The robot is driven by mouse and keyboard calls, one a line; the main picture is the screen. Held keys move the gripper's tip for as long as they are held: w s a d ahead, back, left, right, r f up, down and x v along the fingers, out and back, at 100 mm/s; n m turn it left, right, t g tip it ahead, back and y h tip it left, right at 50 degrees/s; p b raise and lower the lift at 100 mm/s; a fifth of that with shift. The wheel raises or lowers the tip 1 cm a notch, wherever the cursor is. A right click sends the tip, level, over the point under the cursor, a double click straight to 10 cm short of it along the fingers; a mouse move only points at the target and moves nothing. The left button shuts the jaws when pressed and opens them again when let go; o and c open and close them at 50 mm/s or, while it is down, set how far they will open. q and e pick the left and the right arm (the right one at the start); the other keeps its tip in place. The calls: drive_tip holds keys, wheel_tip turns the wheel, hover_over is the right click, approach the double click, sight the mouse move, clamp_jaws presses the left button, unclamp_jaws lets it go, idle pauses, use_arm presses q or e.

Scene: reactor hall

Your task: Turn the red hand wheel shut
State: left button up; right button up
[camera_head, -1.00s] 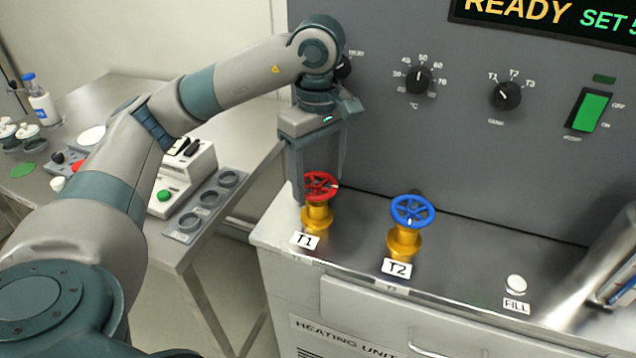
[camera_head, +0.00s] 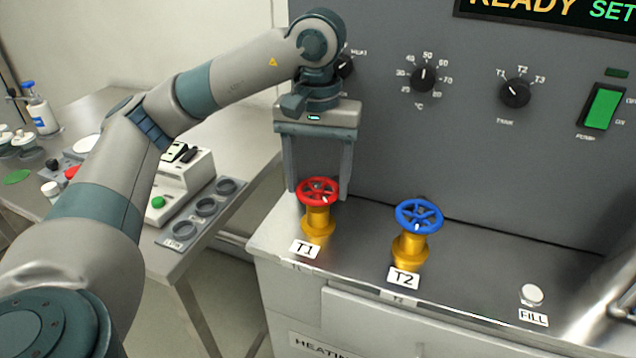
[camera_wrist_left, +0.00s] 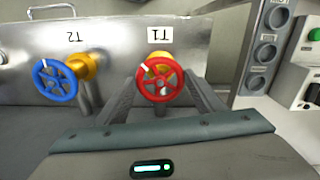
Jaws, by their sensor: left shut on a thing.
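The red hand wheel (camera_head: 317,192) sits on a brass valve stem behind the T1 label, at the left end of the steel ledge. My left gripper (camera_head: 318,192) points down over it, with one finger on each side of the rim, shut on the wheel. In the left wrist view the red wheel (camera_wrist_left: 160,80) lies between the two fingers (camera_wrist_left: 162,92), and a white mark shows at its upper left. The fingertips are partly hidden by the wheel. My right gripper is not in view.
A blue hand wheel (camera_head: 419,215) on the T2 valve stands close to the right. A FILL button (camera_head: 531,294) is further right. The grey panel with knobs (camera_head: 423,79) and a green switch (camera_head: 603,107) rises behind. A side table (camera_head: 110,100) with lab items is at left.

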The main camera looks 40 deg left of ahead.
use_arm(q)
drive_tip(key=shift+m, duration=0.9)
drive_tip(key=m, duration=0.2)
drive_tip(key=shift+a+m+b, duration=0.1)
drive_tip(key=shift+m+b, duration=0.25)
drive_tip(key=shift+m, duration=0.05)
drive_tip(key=shift+r+m, duration=0.1)
drive_tip(key=shift+m, duration=1.3)
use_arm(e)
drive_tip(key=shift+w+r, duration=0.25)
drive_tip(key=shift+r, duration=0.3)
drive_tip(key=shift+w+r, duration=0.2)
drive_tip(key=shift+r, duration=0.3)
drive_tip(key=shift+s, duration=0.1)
use_arm(q)
drive_tip(key=o, duration=1.1)
drive_tip(key=shift+c, duration=0.2)
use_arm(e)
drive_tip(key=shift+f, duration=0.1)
use_arm(q)
drive_tip(key=shift+r, duration=0.1)
